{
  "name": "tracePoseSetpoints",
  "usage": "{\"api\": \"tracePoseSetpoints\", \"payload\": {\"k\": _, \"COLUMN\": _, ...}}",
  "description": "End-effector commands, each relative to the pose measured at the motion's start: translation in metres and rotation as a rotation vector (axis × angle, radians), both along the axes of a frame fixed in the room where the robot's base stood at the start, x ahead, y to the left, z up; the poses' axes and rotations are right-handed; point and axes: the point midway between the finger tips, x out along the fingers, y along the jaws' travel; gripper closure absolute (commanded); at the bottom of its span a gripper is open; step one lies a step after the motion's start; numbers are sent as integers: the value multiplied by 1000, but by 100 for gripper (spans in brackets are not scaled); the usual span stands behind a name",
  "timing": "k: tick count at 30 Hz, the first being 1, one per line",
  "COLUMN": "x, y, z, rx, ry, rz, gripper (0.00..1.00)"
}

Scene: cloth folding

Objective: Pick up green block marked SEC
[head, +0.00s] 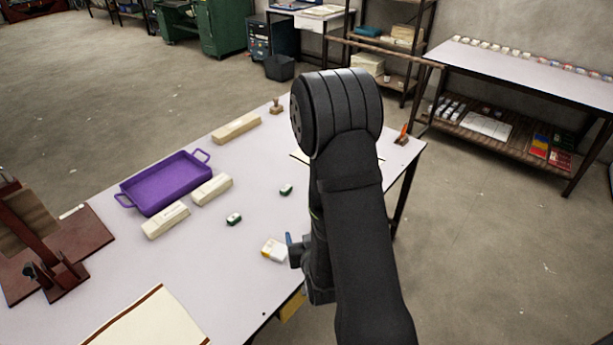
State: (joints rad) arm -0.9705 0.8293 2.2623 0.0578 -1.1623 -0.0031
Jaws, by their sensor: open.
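Two small dark green blocks with pale marks lie apart on the white table (185,285). One green block (234,219) is nearer the purple tray. The other green block (286,189) lies farther back and to the right, just left of my arm. The marks are too small to read, so I cannot tell which says SEC. My gripper (297,256) is low at the right part of the table, partly hidden by my own arm. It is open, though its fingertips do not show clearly. It is to the right of and nearer than both green blocks.
A white and yellow box (274,250) lies close left of my gripper. A purple tray (128,202) and pale wooden blocks (166,220) (212,190) (236,128) lie left and behind. A brown wooden stand (85,240) is at far left. Clear tabletop surrounds the green blocks.

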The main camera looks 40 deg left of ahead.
Motion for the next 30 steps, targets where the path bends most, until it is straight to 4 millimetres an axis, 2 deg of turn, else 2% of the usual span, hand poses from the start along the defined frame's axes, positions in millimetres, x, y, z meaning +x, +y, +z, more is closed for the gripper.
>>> {"api": "tracePoseSetpoints", "payload": {"k": 5, "x": 0, "y": 0, "z": 29, "rx": 6, "ry": -5, "rz": 0, "gripper": 33}}
{"api": "tracePoseSetpoints", "payload": {"k": 9, "x": 0, "y": 0, "z": 60, "rx": 8, "ry": -6, "rz": 0, "gripper": 33}}
{"api": "tracePoseSetpoints", "payload": {"k": 22, "x": 0, "y": 0, "z": 118, "rx": 5, "ry": -3, "rz": 0, "gripper": 33}}
{"api": "tracePoseSetpoints", "payload": {"k": 30, "x": 46, "y": 39, "z": 96, "rx": 83, "ry": 320, "rz": -175, "gripper": 33}}
